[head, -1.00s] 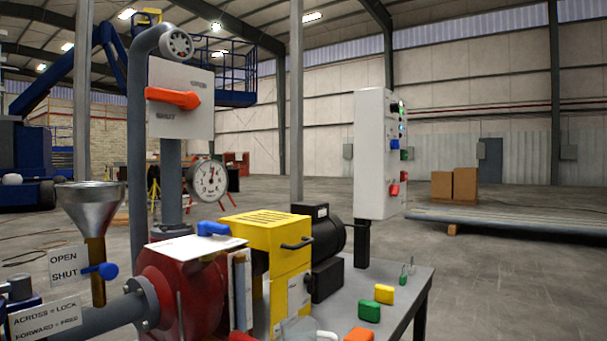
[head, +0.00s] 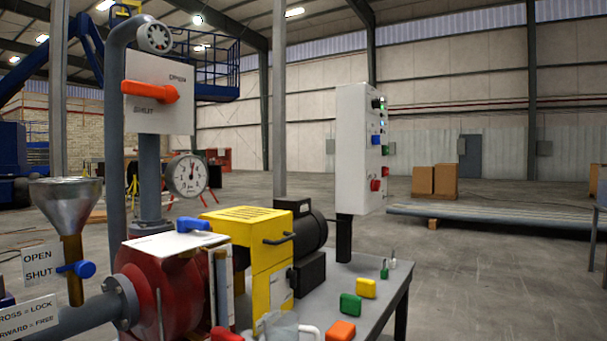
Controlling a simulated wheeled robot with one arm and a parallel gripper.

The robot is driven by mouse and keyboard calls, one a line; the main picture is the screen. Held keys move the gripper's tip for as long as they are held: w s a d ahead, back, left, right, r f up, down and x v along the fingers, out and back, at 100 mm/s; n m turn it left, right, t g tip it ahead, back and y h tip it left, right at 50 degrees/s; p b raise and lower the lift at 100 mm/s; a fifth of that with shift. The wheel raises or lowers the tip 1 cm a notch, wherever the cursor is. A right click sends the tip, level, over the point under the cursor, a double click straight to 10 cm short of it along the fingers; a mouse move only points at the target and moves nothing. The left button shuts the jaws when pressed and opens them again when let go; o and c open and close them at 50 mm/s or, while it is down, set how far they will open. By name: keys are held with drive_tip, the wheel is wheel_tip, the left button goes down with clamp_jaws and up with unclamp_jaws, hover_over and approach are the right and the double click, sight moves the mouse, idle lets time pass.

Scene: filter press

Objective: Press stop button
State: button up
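The control box (head: 354,150) is white and stands on a dark post at the back of the bench, right of centre in the head view. Its narrow right face carries the controls and is seen at a steep angle. Low on that face are a red button (head: 376,185) and, just above it, a smaller red piece (head: 385,172). A blue button (head: 376,139) and a green button (head: 385,150) sit higher. The labels are too small to read, so I cannot tell which is marked stop. My gripper is not in view.
The grey bench (head: 380,300) holds a yellow machine (head: 270,255), a red housing (head: 165,290) and green and orange blocks. A pressure gauge (head: 187,175) and an orange-handled valve (head: 150,92) stand left. Open floor (head: 480,270) lies right of the bench.

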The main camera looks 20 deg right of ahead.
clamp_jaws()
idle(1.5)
